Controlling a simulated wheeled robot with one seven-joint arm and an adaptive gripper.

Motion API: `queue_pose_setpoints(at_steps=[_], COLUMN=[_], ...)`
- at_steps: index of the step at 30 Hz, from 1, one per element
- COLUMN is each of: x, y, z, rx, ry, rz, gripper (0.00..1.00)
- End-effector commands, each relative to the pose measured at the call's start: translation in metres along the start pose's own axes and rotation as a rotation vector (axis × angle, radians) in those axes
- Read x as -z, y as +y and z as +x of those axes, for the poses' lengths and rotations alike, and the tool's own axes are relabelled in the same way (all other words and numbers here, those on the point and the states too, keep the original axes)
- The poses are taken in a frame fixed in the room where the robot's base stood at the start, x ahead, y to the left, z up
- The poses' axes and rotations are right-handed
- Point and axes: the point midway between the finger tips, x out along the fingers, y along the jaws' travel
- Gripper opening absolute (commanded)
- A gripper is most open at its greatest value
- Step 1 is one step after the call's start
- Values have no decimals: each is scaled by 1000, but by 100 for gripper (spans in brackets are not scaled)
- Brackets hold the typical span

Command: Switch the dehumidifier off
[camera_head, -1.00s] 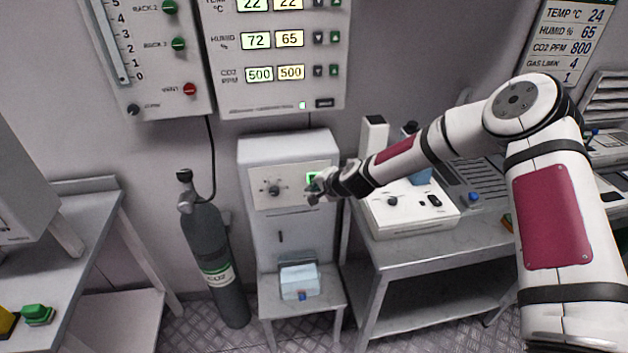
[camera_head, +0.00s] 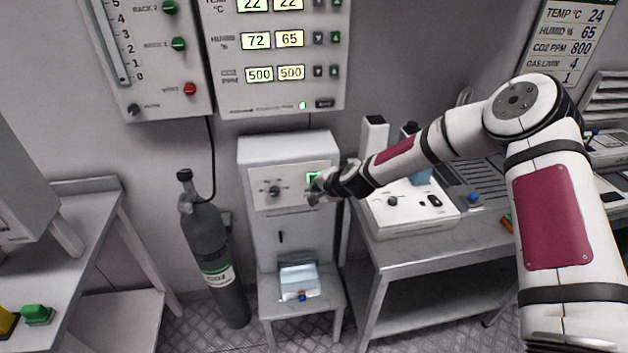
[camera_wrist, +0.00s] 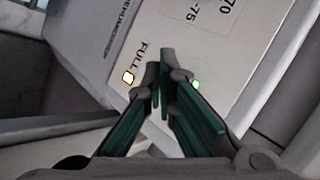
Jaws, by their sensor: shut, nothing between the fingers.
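The dehumidifier (camera_head: 262,239) is a pale grey cabinet on a small stand by the wall. Its light front panel (camera_head: 290,202) has a dark knob (camera_head: 274,191) on the left and a lit green spot (camera_head: 312,177) on the right. My gripper (camera_head: 314,190) is shut and empty at the panel's right side, by the green spot. In the wrist view its green fingers (camera_wrist: 162,75) are together over the panel (camera_wrist: 195,55).
A dark gas cylinder (camera_head: 217,262) stands left of the dehumidifier. A bench with a white device (camera_head: 412,222) is at the right, under my arm. A control panel (camera_head: 281,103) hangs above. A light blue container (camera_head: 298,281) sits below the cabinet front.

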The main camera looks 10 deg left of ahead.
Motion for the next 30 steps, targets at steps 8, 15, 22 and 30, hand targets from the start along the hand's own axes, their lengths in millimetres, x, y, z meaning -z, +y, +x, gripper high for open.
queue_pose_setpoints(at_steps=[8, 15, 22, 30], x=[3, 4, 4, 6], y=[-3, -4, -5, -6], z=[4, 6, 6, 8], rx=[0, 0, 0, 0], ry=[0, -1, 0, 0], rz=[-1, 0, 0, -1], gripper=[0, 0, 0, 0])
